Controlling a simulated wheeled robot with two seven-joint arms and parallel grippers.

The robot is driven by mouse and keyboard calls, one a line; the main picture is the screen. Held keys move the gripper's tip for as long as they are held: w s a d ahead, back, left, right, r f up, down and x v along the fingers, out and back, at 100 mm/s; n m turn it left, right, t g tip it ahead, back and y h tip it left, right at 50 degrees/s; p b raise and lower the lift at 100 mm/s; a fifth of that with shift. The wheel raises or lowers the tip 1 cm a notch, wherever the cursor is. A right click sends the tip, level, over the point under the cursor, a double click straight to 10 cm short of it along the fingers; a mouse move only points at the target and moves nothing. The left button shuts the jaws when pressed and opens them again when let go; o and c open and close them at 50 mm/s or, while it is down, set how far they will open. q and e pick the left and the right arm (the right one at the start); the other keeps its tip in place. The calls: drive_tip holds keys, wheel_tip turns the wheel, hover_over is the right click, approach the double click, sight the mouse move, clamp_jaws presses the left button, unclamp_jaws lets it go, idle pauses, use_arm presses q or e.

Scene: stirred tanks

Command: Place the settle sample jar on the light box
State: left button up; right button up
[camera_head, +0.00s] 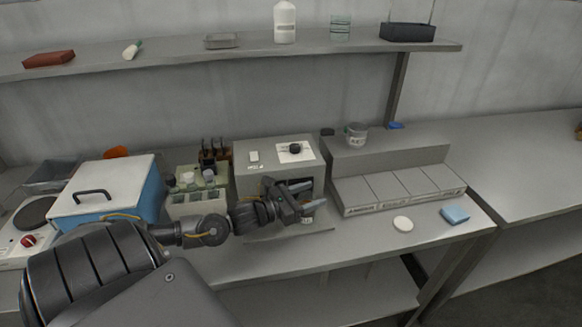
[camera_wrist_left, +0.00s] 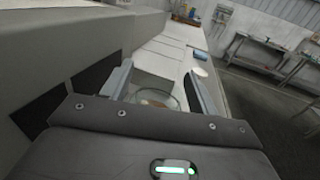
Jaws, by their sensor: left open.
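My left gripper (camera_head: 312,194) is open in front of a grey box (camera_head: 243,184) with a knob, a switch and a dark front opening. In the left wrist view, a round clear glass jar (camera_wrist_left: 157,97) with a brownish middle shows between the open fingers (camera_wrist_left: 160,90). Its lower part is hidden by the gripper body, and I cannot tell whether the fingers touch it. Another jar, whitish with a label (camera_head: 357,135), stands on the grey ledge at the back. No label tells me which unit is the light box. My right gripper is not in view.
A low grey step with several panels (camera_head: 398,187) stands on the right of the bench. A white disc (camera_head: 402,223) and a blue sponge (camera_head: 455,215) lie before it. A blue cooler (camera_head: 108,190), a sample rack (camera_head: 196,205) and a hotplate (camera_head: 30,228) stand left.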

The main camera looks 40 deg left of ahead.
use_arm(q)
drive_tip(key=b+v, duration=0.1)
drive_tip(key=v, duration=0.8)
drive_tip(key=shift+s, duration=0.1)
drive_tip(key=shift+v, duration=1.05)
drive_tip(key=shift+r, duration=0.1)
